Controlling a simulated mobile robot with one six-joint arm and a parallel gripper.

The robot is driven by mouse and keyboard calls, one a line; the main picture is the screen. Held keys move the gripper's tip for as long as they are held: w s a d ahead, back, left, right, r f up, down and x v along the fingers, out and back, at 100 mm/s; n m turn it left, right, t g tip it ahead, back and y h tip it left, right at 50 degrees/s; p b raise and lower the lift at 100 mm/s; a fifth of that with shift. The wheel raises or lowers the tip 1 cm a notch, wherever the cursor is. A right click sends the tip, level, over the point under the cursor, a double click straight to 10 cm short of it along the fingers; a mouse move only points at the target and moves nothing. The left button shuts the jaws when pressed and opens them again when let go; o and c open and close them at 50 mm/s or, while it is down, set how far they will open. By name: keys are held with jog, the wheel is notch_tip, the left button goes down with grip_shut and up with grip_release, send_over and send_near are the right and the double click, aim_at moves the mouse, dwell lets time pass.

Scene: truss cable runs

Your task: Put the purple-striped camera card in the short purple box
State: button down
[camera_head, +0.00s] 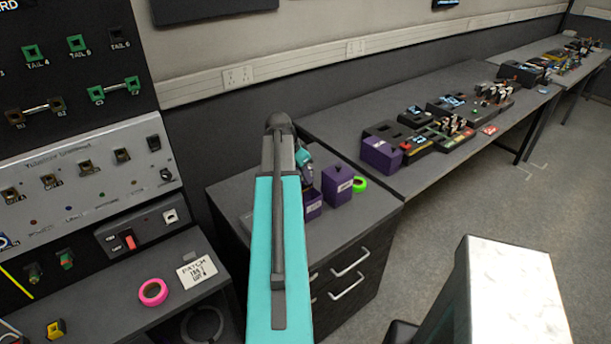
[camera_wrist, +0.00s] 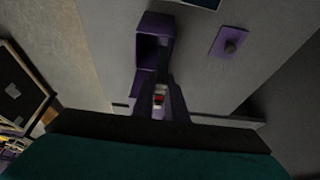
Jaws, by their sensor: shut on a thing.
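My gripper (camera_wrist: 160,98) is shut on a small card (camera_wrist: 159,96) showing white and red between the fingers in the wrist view. Its purple stripe cannot be made out, and the arm hides the card in the head view. The short purple box (camera_head: 313,208) stands on the drawer cabinet, partly behind my arm. In the wrist view, an open purple box (camera_wrist: 155,22), apparently the short one, lies just beyond the fingertips. I cannot tell whether the card overlaps its opening.
The wrist view shows a purple top with a dark knob (camera_wrist: 230,46). Another purple box (camera_head: 381,155) sits on the long bench (camera_head: 425,180). The cabinet's front top is clear.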

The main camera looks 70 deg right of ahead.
aim_at(308, 188)
jog(key=shift+f+b, duration=1.25)
jog(key=shift+f, duration=0.85)
dwell(1.2)
dwell(0.4)
jog(key=c, duration=1.7)
grip_release()
jog(key=shift+c, duration=1.1)
jog(key=shift+r, duration=0.1)
jog(key=shift+r+p, duration=2.05)
jog(key=shift+r, duration=1.85)
jog(key=shift+s, duration=0.1)
